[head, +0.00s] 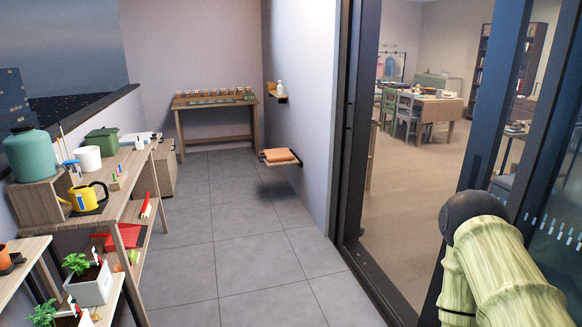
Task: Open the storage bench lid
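A low wooden box (165,168) stands on the tiled floor at the left, beyond the potting shelf and against the parapet. It could be the storage bench, but I cannot tell for sure. The shelf hides part of it, and I cannot make out a lid edge. Part of my arm, pale green and streaked with a dark round joint, shows at the lower right in front of the glass door. My gripper is not in view.
A wooden potting shelf (122,195) with a teal jug (32,155) and a yellow watering can (88,197) lines the left. A wooden table (214,105) stands at the back. A wall shelf (284,160) juts out. The tiled floor (230,230) between is clear.

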